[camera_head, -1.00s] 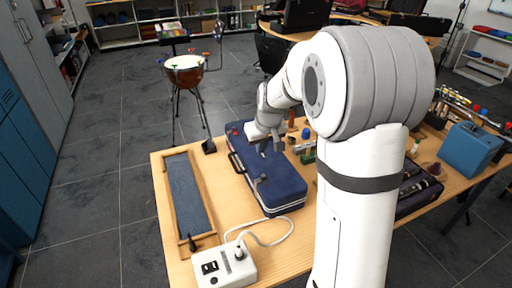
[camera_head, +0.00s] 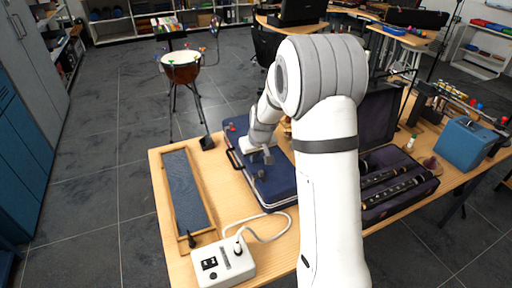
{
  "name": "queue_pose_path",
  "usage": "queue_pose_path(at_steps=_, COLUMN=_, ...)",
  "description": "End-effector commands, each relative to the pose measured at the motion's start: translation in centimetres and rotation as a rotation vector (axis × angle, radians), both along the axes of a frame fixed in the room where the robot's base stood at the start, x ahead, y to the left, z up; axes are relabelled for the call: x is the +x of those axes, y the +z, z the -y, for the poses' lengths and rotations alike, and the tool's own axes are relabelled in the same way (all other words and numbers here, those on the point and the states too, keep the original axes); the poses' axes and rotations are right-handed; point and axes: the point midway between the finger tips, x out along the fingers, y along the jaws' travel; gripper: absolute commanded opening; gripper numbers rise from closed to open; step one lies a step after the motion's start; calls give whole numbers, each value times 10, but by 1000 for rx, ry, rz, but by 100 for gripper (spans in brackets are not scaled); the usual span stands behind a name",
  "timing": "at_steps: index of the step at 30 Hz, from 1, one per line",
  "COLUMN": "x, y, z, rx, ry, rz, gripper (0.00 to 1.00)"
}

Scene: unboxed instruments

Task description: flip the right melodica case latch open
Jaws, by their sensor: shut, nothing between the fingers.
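The blue melodica case (camera_head: 279,190) lies closed on the wooden table, with a dark handle (camera_head: 234,160) along its left edge. My gripper (camera_head: 268,157) is over the far half of the case, low above the lid, shut and empty. I cannot tell whether it touches the case. A small dark piece (camera_head: 260,174) shows on the lid just in front of my gripper. The right latch cannot be made out clearly at this size. My arm hides the right side of the case.
A wood-framed blue panel (camera_head: 186,190) lies left of the case. A white box (camera_head: 224,262) with a cable (camera_head: 270,238) is at the near edge. An open case (camera_head: 411,210) with dark woodwind pieces and a blue box (camera_head: 464,144) are on the right.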

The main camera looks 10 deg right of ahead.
Motion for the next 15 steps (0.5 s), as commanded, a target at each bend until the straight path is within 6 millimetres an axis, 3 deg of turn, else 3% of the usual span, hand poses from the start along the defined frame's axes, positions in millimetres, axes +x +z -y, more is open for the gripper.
queue_pose_path(at_steps=1, x=0, y=-7, z=0, rx=0, ry=0, rz=-3, gripper=0)
queue_pose_path(at_steps=7, x=-29, y=-3, z=5, rx=0, ry=0, rz=1, gripper=0)
queue_pose_path(at_steps=15, x=-38, y=-4, z=6, rx=-1, ry=2, rz=0, gripper=0)
